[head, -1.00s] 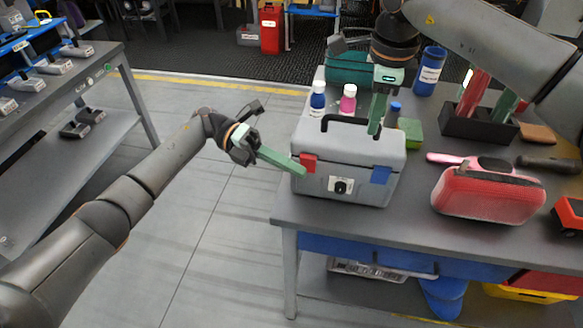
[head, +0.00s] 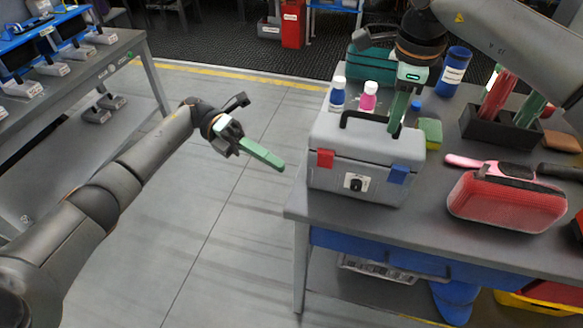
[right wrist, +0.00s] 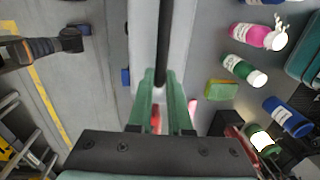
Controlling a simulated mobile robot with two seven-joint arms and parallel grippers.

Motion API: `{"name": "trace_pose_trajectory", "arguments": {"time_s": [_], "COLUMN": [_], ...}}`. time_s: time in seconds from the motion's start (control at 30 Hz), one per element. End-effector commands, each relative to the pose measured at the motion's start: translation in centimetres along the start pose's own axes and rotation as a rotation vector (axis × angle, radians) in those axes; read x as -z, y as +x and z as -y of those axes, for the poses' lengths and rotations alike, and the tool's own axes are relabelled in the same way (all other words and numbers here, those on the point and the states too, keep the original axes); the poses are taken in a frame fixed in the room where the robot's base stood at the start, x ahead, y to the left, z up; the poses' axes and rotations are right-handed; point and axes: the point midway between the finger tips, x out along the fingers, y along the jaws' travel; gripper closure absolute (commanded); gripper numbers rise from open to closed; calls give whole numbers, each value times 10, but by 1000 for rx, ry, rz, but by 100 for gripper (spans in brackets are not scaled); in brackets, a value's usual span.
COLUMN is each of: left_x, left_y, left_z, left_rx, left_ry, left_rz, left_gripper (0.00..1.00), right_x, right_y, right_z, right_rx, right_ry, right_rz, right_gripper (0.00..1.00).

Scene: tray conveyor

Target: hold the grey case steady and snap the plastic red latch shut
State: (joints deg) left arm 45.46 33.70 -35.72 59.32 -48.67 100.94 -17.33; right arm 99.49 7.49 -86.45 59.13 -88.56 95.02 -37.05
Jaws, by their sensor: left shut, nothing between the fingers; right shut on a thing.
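The grey case (head: 330,186) stands upright on the table near its left front corner, lid down. It also shows in the right wrist view (right wrist: 185,45). The red latch (head: 325,159) is at the front left of the case and looks flat against it. A blue latch (head: 398,174) is at the front right. My right gripper (head: 394,130) is shut on the black handle (head: 348,118) on top; the handle also shows between the fingers in the right wrist view (right wrist: 163,50). My left gripper (head: 282,168) is shut and empty, left of the case and apart from it.
A red pouch (head: 505,203) lies to the right. A black holder (head: 490,130) stands behind it. The floor left of the table is clear.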

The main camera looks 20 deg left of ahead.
Motion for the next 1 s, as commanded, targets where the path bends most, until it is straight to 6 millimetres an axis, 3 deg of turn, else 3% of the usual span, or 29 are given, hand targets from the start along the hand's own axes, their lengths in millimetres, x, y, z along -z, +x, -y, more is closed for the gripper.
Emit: {"name": "trace_pose_trajectory", "arguments": {"time_s": [0.1,0.3,0.73,0.77,1.0], "left_x": [0,0,0,0,0], "left_y": [-15,-26,-27,-27,-27], "left_z": [-2,-2,-2,-2,-2], "left_rx": [-1,0,0,0,0], "left_ry": [0,1,1,1,1], "left_rz": [2,0,-1,-1,-1], "left_gripper": [100,100,100,100,100], "right_x": [0,0,0,0,0], "right_y": [2,2,2,2,1], "right_z": [-1,-1,-1,-1,-1], "right_rx": [-4,-4,-4,-4,-2], "right_ry": [-1,-1,-1,-1,-1], "right_rz": [-2,-2,-2,-2,-1], "right_gripper": [100,100,100,79,52]}}
